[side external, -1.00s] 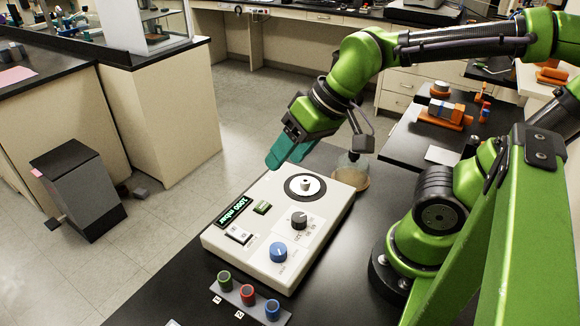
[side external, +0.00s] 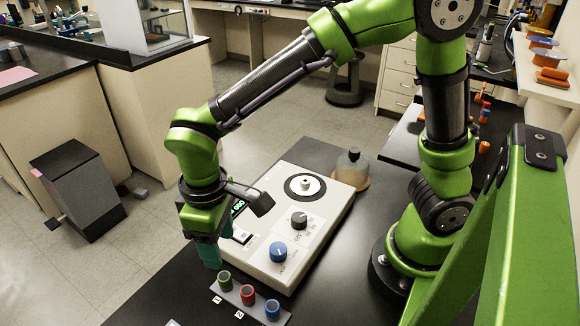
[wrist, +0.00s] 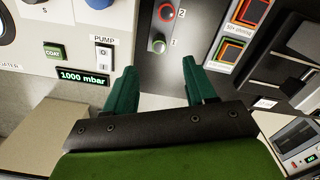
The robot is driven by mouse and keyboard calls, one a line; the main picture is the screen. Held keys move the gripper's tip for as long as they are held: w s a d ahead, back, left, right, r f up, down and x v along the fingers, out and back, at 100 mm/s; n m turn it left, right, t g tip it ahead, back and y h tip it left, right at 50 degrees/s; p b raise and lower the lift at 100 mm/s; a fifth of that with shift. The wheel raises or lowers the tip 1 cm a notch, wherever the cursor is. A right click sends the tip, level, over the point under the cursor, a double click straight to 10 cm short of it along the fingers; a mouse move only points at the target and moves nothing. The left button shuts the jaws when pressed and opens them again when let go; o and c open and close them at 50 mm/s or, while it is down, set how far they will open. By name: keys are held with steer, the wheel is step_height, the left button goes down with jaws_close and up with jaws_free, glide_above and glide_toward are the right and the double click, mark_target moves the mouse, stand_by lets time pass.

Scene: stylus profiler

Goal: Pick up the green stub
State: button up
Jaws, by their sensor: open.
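The green stub (side external: 224,279) stands upright in the left place of a dark rack (side external: 238,296) at the front of the bench. The red stub (side external: 248,294) and blue stub (side external: 272,308) stand beside it. My gripper (side external: 212,262) is open, its teal fingers pointing down just behind and left of the green stub, apart from it. In the wrist view, the green stub (wrist: 158,43) by the "1" label lies beyond the gap between the fingertips (wrist: 162,76), with the red stub (wrist: 166,12) further out. Nothing is between the fingers.
The white instrument (side external: 268,222) with knobs and a round stage lies right behind my gripper. Its display (wrist: 83,78) shows in the wrist view. A glass dome (side external: 351,170) stands behind it. The black bench (side external: 190,300) is bare left of the rack.

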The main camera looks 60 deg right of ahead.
mark_target(226, 277)
steer(key=f, duration=1)
steer(key=shift+w+d+f, duration=0.1)
steer(key=shift+w+f, duration=0.15)
steer(key=shift+f, duration=0.1)
steer(key=shift+c, duration=0.3)
jaws_close()
